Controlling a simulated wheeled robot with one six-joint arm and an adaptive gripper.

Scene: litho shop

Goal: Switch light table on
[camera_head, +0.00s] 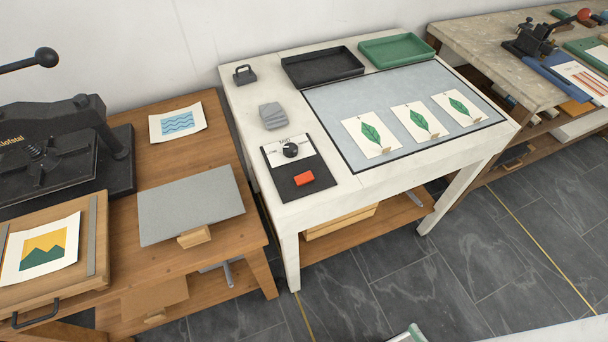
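The light table (258,120) is a white table in the middle of the view. Its large panel (345,104) is inset at the right, looks dull grey-blue with no visible glow, and has a dark border. Three green leaf prints (375,134) lie on it. A control plate (283,182) sits at the table's front left. The switch's tilt is too small to tell.
A black tray (322,80), a green tray (397,61), a dark handled block (244,75) and a grey stack (273,116) stand on the light table. A wooden press table (235,238) is at left, a stone-topped bench (470,42) at right. Dark tiled floor (400,285) is open in front.

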